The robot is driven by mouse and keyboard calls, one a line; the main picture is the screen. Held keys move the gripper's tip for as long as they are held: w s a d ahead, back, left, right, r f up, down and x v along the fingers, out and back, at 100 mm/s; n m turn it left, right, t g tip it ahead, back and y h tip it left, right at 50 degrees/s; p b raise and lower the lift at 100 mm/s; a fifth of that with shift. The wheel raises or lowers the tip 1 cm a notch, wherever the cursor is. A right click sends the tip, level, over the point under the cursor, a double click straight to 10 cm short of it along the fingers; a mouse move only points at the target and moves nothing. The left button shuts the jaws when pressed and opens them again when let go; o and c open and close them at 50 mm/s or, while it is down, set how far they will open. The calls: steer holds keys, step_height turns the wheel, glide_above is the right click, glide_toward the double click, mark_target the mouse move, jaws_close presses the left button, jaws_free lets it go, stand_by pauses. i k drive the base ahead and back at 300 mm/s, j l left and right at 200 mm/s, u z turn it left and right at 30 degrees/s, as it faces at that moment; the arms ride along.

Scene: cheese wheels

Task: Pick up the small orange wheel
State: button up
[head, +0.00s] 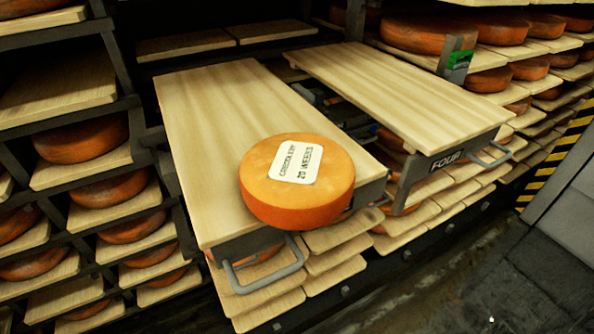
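A small orange cheese wheel (296,202) lies flat on a pulled-out wooden shelf board (215,125). It sits near the board's front right edge. A white label (296,162) on its top reads "20 weeks" on one line; the other line is hard to read. My gripper is not in the head view, and nothing touches the wheel.
A second pulled-out board (395,95) to the right is empty, with a "FOUR" plate (446,160) and a handle on its front. A grey handle (265,270) juts out below the wheel's board. Racks of cheese wheels stand on both sides. Dark floor (480,280) is clear at lower right.

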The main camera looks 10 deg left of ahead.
mark_target(291, 181)
steer(key=u, duration=1.2)
steer(key=i+j+u, duration=0.4)
steer(key=j, duration=0.15)
steer(key=k, duration=0.1)
